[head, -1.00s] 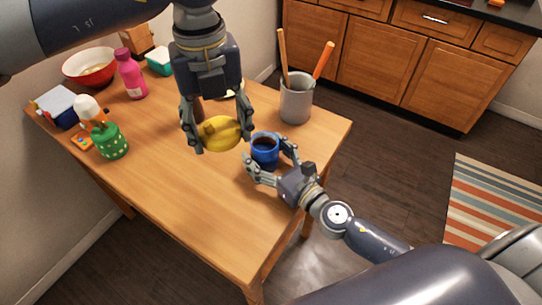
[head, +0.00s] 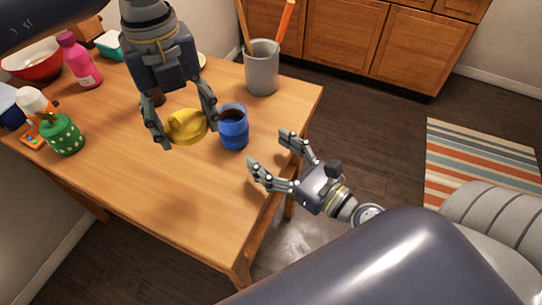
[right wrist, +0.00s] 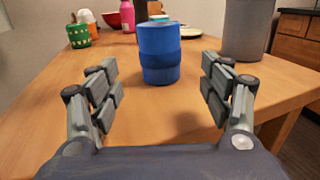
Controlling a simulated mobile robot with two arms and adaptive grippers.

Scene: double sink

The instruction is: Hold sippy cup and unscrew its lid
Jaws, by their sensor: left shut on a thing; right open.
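The blue sippy cup (head: 234,127) stands upright on the table, its top open and dark inside. It also shows in the right wrist view (right wrist: 159,55), centred beyond the fingertips. The yellow lid (head: 186,125) is off the cup, to its left. My left gripper (head: 187,132) is shut on the lid from above; whether the lid touches the table I cannot tell. My right gripper (head: 272,157) is open and empty, to the right of the cup near the table's edge and apart from it. It also shows in the right wrist view (right wrist: 160,90).
A grey utensil holder (head: 262,70) stands behind the cup. A green spotted container (head: 62,136), a pink bottle (head: 79,62) and a red bowl (head: 34,64) are at the left. The wooden table (head: 190,190) is clear in front.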

